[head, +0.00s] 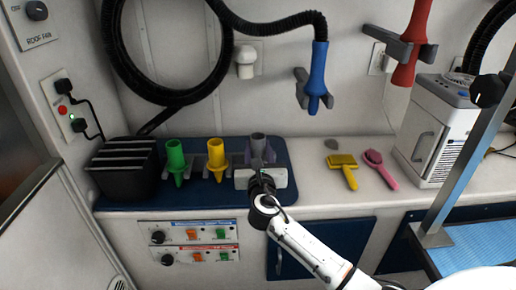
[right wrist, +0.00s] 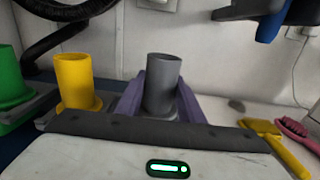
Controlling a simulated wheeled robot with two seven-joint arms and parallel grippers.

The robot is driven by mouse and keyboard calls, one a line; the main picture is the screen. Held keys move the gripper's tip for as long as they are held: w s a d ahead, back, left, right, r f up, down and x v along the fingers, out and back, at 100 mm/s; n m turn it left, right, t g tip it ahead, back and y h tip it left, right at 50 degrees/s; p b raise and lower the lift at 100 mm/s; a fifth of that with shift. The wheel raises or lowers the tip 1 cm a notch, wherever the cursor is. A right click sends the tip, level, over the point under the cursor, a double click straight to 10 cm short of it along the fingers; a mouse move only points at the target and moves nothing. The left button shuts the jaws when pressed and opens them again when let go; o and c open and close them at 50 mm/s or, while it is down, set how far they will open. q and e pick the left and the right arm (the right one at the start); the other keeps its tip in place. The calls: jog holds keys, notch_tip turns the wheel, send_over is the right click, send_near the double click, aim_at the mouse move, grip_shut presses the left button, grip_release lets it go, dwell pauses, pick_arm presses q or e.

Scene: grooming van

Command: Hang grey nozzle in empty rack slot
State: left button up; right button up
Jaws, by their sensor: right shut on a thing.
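The grey nozzle (head: 258,142) stands about upright at the right end of the row of nozzles, over the blue mat. My right gripper (head: 260,158) is shut on it, with its purple fingers on both sides; the nozzle also shows in the right wrist view (right wrist: 161,85). Its lower part is hidden by my gripper, so I cannot tell whether it touches a holder. The green nozzle (head: 176,158) and yellow nozzle (head: 216,155) stand in grey rack holders to its left. No empty slot shows clearly; the area under the grey nozzle is hidden. My left gripper is not in view.
A black ribbed box (head: 125,185) stands left of the nozzles. A blue nozzle (head: 317,80) and red nozzle (head: 411,50) hang in wall holders above. A yellow brush (head: 343,162) and pink brush (head: 376,160) lie on the counter to the right, before a white appliance (head: 424,150).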

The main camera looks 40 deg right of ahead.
jog(key=shift+f, duration=0.4)
jog(key=shift+f+b, duration=0.25)
jog(key=shift+b, duration=0.1)
dwell(0.3)
jog(key=o, duration=1.9)
jog(key=shift+s, duration=0.1)
jog(key=shift+p+v, duration=2)
jog(key=shift+v, duration=2.95)
